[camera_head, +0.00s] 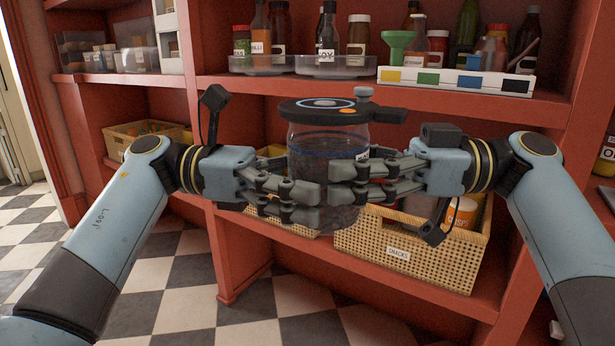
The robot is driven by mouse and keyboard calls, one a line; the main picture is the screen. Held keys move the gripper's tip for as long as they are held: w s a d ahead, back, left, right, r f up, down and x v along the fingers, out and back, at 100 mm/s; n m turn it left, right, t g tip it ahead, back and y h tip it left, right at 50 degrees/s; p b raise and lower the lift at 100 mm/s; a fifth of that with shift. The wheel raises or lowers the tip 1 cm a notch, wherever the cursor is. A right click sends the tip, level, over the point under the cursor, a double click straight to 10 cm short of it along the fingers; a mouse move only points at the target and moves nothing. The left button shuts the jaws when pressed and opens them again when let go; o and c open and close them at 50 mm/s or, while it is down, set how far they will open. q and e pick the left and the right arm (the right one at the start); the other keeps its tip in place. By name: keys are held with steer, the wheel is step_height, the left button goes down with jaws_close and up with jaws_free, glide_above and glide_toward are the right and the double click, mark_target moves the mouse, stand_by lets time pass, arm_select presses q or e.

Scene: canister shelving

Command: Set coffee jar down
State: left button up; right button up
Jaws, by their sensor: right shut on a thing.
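The coffee jar (327,143) is a clear canister of dark contents with a black lid (325,110). It hangs upright in front of the red shelving, between my two grippers, with nothing seen under it. My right gripper (345,182) is shut on the jar from the right, its fingers across the jar's front. My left gripper (305,203) is at the jar's left side, a little lower, with its fingers against or very close to the glass. Whether it grips cannot be told. The fingers hide the jar's middle and part of its label.
Behind is a red shelf (300,83) with bottles in clear trays, a green funnel (397,45) and a white colour-marked box (455,82). The lower shelf holds a labelled wicker basket (440,262) and another basket (130,132) at left. The checkered floor (180,300) is open.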

arm_select(q)
steer(key=c, duration=1.5)
steer(key=shift+r, duration=0.1)
steer(key=shift+c, duration=0.2)
arm_select(e)
steer(key=o, duration=1.6)
steer(key=shift+o, duration=0.2)
steer(key=shift+d, duration=0.15)
